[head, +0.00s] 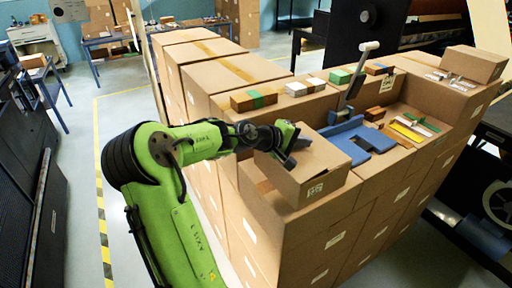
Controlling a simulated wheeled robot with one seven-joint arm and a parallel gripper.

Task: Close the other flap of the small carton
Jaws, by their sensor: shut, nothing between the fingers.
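The small carton (318,184) is a brown box with a white label on its front right side. It sits near the front left corner of the stacked cartons. The right part of its top shows as a flat brown panel (324,154). My gripper (287,163) reaches in from the left and is over the left part of the carton's top, shut and empty. My gripper covers that part, so I cannot tell how the flap there lies or whether the fingertips touch it.
The stacked cartons (330,242) form the work surface. Right of the small carton is a blue stand (357,138) with an upright grey post. Small boxes (254,99) line the back, and a shallow recess with coloured strips (410,130) lies at right.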

